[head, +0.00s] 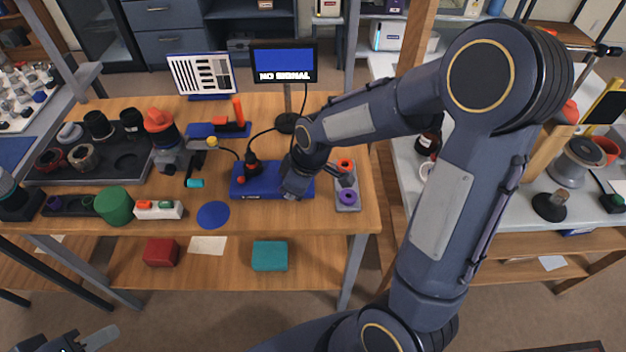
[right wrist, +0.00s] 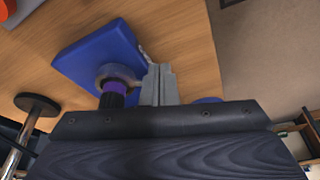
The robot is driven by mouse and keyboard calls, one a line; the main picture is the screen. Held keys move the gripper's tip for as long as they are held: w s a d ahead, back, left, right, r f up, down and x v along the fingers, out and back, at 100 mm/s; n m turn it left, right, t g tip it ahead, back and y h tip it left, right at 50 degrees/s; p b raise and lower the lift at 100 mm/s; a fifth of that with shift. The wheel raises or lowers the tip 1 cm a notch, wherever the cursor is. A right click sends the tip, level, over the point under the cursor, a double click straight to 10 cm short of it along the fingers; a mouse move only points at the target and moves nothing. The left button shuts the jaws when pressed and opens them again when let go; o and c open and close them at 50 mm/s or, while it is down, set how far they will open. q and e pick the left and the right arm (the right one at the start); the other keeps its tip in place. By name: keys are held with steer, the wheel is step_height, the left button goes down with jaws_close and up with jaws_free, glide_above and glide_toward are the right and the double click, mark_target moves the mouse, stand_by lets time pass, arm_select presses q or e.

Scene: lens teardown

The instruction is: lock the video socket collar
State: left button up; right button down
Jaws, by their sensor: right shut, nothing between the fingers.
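A blue block (head: 262,190) lies on the wooden table; it also shows in the right wrist view (right wrist: 90,52). There, a grey round collar (right wrist: 108,70) on the block surrounds a purple-banded black plug (right wrist: 117,88). The collar's locking angle cannot be read. My right gripper (head: 292,190) reaches over the block's right part and hides some of it. In the right wrist view its fingers (right wrist: 160,85) are shut and empty, just right of the plug. Whether they touch the collar is unclear. My left gripper (head: 88,341) is low at the bottom left, away from the table, its opening unclear.
A black plug with a cable (head: 252,165) stands on the block's left part. A monitor (head: 284,63) stands behind. A grey tray (head: 348,181) with orange and purple rings is at the right. A blue disc (head: 213,215) lies front left. A dark parts tray (head: 125,165) is farther left.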

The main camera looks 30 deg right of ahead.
steer(key=shift+w+d, duration=0.1)
steer(key=shift+d, duration=0.1)
steer(key=shift+w+d, duration=0.3)
steer(key=shift+d, duration=0.25)
